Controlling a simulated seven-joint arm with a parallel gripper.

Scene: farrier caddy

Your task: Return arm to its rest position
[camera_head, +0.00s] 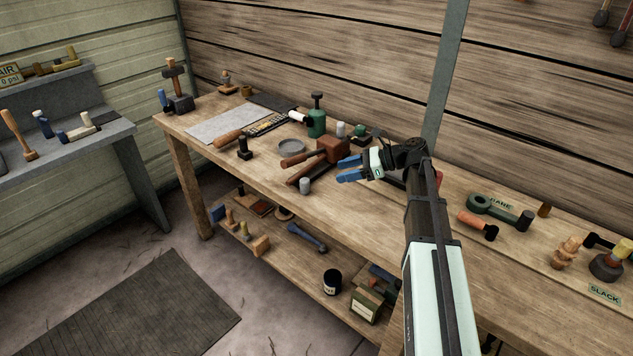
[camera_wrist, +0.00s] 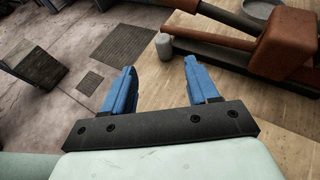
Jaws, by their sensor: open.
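My gripper (camera_head: 348,169) has blue fingers and hangs above the wooden workbench (camera_head: 350,225), near its middle. In the wrist view the two blue fingertips (camera_wrist: 158,75) stand apart with nothing between them. A brown wooden caddy block (camera_head: 333,149) with long-handled tools lies just left of the gripper in the head view. The same brown block shows at the upper right in the wrist view (camera_wrist: 288,42). A small grey cylinder (camera_head: 305,185) stands on the bench below and left of the fingers. It also shows just beyond the fingers in the wrist view (camera_wrist: 164,46).
A green bottle-like tool (camera_head: 317,118), a grey round dish (camera_head: 290,147) and a grey sheet (camera_head: 228,122) are farther left. A green wrench-like tool (camera_head: 500,211) and an orange-handled tool (camera_head: 477,225) lie right of my arm. The plank wall stands close behind the bench.

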